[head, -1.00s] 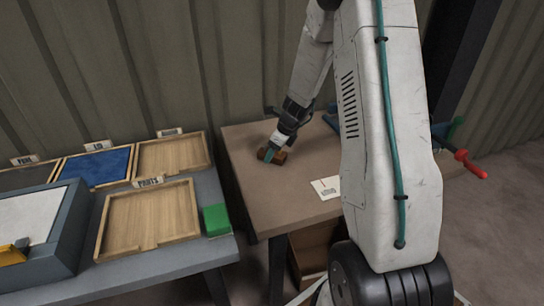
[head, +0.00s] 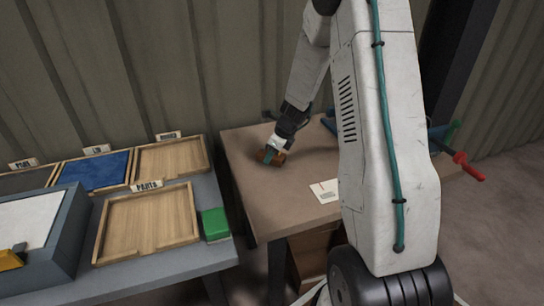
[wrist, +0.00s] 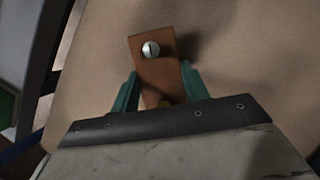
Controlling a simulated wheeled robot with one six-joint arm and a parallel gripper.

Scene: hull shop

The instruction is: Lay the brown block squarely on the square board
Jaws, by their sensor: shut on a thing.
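The brown block (head: 271,157) is at the far left part of the brown table. In the wrist view the brown block (wrist: 155,72) is a long piece with a round silver knob (wrist: 150,49) near its far end. My gripper (head: 268,153) is shut on it, with the teal fingers of my gripper (wrist: 160,88) on its two long sides. I cannot tell whether the block touches the table. A small pale square card or board (head: 325,190) lies flat near the table's front edge, to the right of the block; a dark mark shows on it.
The brown table (head: 265,205) is clear between block and card. Left, a grey bench holds an empty wooden PARTS tray (head: 150,249), a blue-lined tray (head: 95,177) and a green block (head: 215,224). A tool with a red handle (head: 468,168) is at the table's right.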

